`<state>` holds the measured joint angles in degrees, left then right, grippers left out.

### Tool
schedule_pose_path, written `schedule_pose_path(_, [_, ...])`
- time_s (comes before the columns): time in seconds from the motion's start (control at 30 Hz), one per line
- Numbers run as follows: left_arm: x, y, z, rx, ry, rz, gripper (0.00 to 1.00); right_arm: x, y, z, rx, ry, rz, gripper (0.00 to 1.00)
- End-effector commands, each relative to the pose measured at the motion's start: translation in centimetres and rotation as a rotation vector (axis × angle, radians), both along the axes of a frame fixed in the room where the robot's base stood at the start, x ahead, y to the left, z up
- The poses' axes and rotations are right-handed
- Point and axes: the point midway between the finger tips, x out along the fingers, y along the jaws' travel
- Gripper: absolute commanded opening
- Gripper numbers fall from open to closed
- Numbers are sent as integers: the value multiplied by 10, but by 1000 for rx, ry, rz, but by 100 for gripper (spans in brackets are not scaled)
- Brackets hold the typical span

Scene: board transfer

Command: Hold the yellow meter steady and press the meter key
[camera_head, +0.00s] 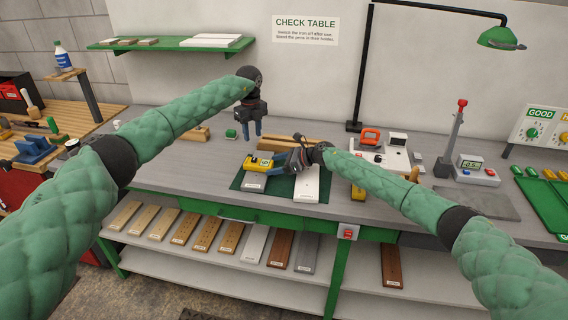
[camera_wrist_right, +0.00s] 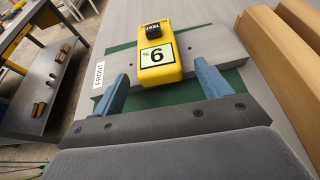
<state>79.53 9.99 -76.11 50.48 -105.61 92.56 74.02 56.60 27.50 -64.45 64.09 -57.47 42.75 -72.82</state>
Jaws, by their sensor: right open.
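The yellow meter (camera_head: 255,168) lies on a grey board (camera_wrist_right: 220,47) over a green mat (camera_head: 283,187). In the right wrist view, the meter (camera_wrist_right: 160,74) has a small display reading 6 and a black key (camera_wrist_right: 153,30) at its far end. My right gripper (camera_wrist_right: 163,78) is open, with its blue fingers on either side of the meter's near end and gaps showing. In the head view, the right gripper (camera_head: 284,160) is just right of the meter, partly hiding its display end. My left gripper (camera_head: 250,129) is open and empty, raised above and behind the meter.
A white board (camera_head: 307,186) lies on the mat right of the meter. Wooden blocks (camera_head: 290,143) stand behind. A white instrument panel (camera_head: 378,155) and a lever stand (camera_head: 453,140) are to the right. Several boards rest on the shelf below.

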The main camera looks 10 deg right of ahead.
Motion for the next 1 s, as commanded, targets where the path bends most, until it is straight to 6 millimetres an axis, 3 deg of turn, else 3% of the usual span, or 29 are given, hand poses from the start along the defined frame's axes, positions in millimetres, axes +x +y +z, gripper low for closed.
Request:
schedule_pose_path(0.4, [0,0,0,0,0,0,36,2,6,-3,0,1,-1,76])
schedule_pose_path(0.67, [0,0,0,0,0,0,36,2,6,-3,0,1,-1,25])
schedule_pose_path(0.87, [0,0,0,0,0,0,1,2,6,-3,0,1,-1,23])
schedule_pose_path(1.0, [0,0,0,0,0,0,0,2,6,-3,0,1,-1,23])
